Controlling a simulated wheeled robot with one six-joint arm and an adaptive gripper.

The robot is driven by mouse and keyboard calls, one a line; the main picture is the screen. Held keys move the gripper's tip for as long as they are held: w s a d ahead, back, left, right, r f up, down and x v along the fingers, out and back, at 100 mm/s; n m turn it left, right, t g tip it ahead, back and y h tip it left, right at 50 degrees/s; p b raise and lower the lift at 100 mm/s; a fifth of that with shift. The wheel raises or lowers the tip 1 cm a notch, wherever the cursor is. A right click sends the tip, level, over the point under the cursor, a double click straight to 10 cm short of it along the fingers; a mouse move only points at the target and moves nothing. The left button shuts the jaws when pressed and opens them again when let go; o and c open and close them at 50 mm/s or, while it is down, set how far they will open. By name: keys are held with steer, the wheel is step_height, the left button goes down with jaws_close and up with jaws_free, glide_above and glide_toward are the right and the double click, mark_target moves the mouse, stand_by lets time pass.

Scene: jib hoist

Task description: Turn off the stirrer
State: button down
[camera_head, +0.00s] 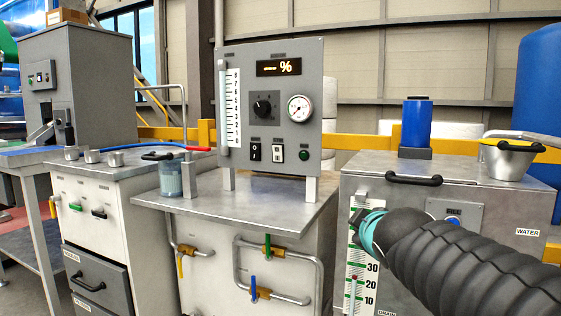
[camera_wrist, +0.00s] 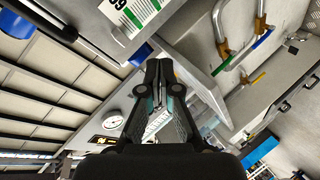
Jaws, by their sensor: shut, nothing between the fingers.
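A blue cylinder (camera_head: 417,122) on a dark base stands on the lid of the grey tank (camera_head: 345,185) at right; I cannot tell if it is the stirrer. The grey control panel (camera_head: 225,60) has a black knob (camera_head: 263,107), a black-and-white switch (camera_head: 254,152), a second switch (camera_head: 278,153) and a dark round button (camera_head: 304,155). My gripper (camera_wrist: 163,72) is shut and empty; in the head view it is mostly hidden in front of the tank.
A green-marked thermometer scale (camera_head: 362,270) is on the tank's front. A round gauge (camera_head: 299,108) and lit display (camera_head: 279,67) are on the control panel. Pipes with yellow and blue valves (camera_head: 253,287) run below the bench top (camera_head: 240,212). A metal bowl (camera_head: 506,160) sits on the tank.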

steer(key=w+a+r+n+t+y+b, duration=0.2)
steer(key=w+a+r+n+y, duration=0.6)
steer(key=w+a+n, duration=0.4)
steer(key=a+r+n+t, duration=0.1)
steer(key=a, duration=0.2)
steer(key=shift+w+a+r+n+b, duration=0.2)
steer(key=shift+w+n+b, duration=0.1)
steer(key=shift+b, duration=0.1)
steer(key=shift+w, duration=0.1)
steer(key=p, duration=0.1)
glide_toward(275, 148)
steer(key=w+a, duration=0.2)
steer(key=a, duration=0.2)
steer(key=shift+w+d+f+p, duration=0.1)
steer(key=shift+w+d+p, duration=0.2)
steer(key=shift+w+p, duration=0.45)
steer(key=shift+w+d+p, duration=0.3)
steer(key=shift+w, duration=0.75)
steer(key=shift+p, duration=0.4)
